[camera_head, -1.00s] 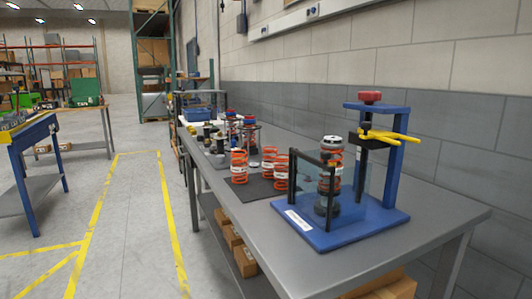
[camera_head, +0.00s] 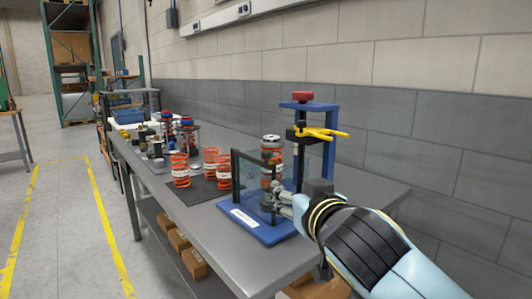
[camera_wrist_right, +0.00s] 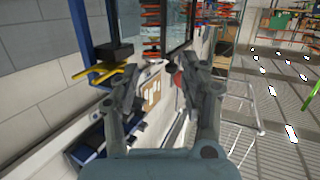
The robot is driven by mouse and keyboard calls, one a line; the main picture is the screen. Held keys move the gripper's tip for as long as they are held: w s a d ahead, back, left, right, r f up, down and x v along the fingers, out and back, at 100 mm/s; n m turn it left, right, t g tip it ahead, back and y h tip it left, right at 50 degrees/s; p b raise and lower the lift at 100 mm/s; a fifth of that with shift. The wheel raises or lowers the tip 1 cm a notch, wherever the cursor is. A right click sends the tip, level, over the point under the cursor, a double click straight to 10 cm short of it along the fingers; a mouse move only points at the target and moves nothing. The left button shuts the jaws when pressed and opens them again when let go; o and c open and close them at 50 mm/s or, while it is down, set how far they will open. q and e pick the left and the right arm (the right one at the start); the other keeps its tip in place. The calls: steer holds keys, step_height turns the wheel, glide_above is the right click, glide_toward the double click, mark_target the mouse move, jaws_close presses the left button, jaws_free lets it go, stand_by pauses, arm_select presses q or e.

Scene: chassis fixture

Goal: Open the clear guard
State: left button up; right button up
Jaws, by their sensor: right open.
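The clear guard (camera_head: 250,175) is a see-through panel in a black frame, standing upright at the front of the blue fixture base (camera_head: 262,234). Its black frame also shows at the top of the right wrist view (camera_wrist_right: 192,22). Behind it, an orange coil spring strut (camera_head: 270,158) stands upright on the base. My right gripper (camera_head: 280,196) is open by the guard's near right black post. I cannot tell whether it touches the post. In the right wrist view, its two fingers (camera_wrist_right: 162,78) are spread apart. My left gripper is not in view.
A blue press post (camera_head: 328,150) with a red knob (camera_head: 302,97) and yellow handles (camera_head: 322,132) rises behind the guard. Orange springs (camera_head: 180,170) stand on a dark mat to the left on the grey bench (camera_head: 225,264). A block wall runs behind.

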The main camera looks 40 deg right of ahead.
steer(key=t, duration=0.2)
glide_toward(267, 158)
steer(key=w, duration=0.1)
steer(key=x, duration=0.3)
steer(key=p+x, duration=0.1)
steer(key=x, duration=0.6)
steer(key=shift+d+r, duration=0.25)
steer(key=shift+r, duration=0.1)
jaws_close()
steer(key=shift+w+f, duration=0.25)
steer(key=shift+f, duration=0.05)
